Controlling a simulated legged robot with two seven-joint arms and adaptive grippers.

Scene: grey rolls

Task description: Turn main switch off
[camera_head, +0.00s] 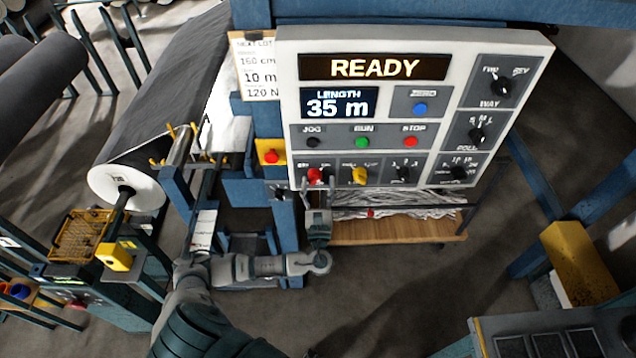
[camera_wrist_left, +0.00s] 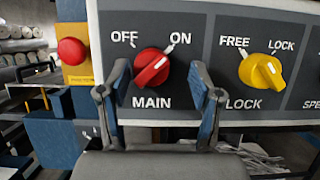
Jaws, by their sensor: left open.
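The red MAIN switch (camera_wrist_left: 152,68) is a rotary knob on the lower left of the control panel (camera_head: 290,75). Its white mark points up and right, toward ON; OFF is at its upper left. In the head view the red switch (camera_head: 315,175) shows partly between my fingers. The exact depth gap cannot be told. My right gripper is not in view.
A yellow LOCK knob (camera_wrist_left: 262,71) sits right of the switch. A red button on a yellow box (camera_head: 270,157) is to the left. The display (camera_head: 373,67) reads READY. A blue post (camera_head: 285,222) stands close to my left arm.

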